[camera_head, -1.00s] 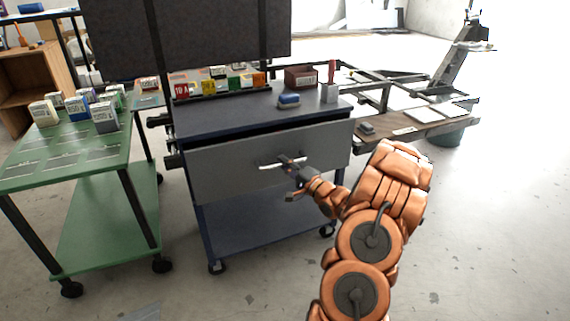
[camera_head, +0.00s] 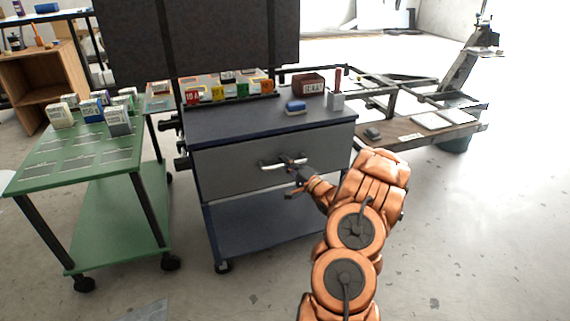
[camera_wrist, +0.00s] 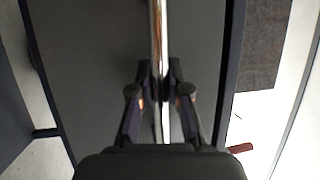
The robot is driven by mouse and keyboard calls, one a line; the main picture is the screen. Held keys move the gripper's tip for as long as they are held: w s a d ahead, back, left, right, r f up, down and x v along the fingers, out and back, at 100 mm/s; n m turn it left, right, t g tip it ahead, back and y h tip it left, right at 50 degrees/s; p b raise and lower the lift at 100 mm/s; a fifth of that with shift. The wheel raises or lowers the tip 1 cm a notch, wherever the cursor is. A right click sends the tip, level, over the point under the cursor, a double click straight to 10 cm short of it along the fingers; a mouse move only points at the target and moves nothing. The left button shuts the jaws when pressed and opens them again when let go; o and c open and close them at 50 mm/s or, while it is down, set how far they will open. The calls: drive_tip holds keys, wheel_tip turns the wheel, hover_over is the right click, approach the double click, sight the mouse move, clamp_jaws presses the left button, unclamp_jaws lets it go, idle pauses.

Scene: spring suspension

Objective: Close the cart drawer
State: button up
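The cart drawer (camera_head: 232,171) is the grey front panel under the dark blue top of the cart (camera_head: 255,121). Its front sits close under the top, with no clear gap showing in the head view; I cannot tell if it is fully flush. The chrome handle (camera_head: 269,165) runs across the panel, and it also shows in the wrist view (camera_wrist: 158,35). My gripper (camera_head: 291,167) is at the right part of the handle. In the wrist view my gripper (camera_wrist: 160,77) has one finger on each side of the bar, closed against it.
A green cart (camera_head: 62,162) with several small boxes stands to the left. A workbench (camera_head: 420,140) is behind at right. The floor at right is clear.

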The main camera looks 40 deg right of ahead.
drive_tip(key=o, duration=0.4)
drive_tip(key=shift+o, duration=0.2)
drive_tip(key=shift+s, duration=0.1)
drive_tip(key=s+f, duration=0.2)
drive_tip(key=s, duration=0.9)
drive_tip(key=shift+s, duration=0.35)
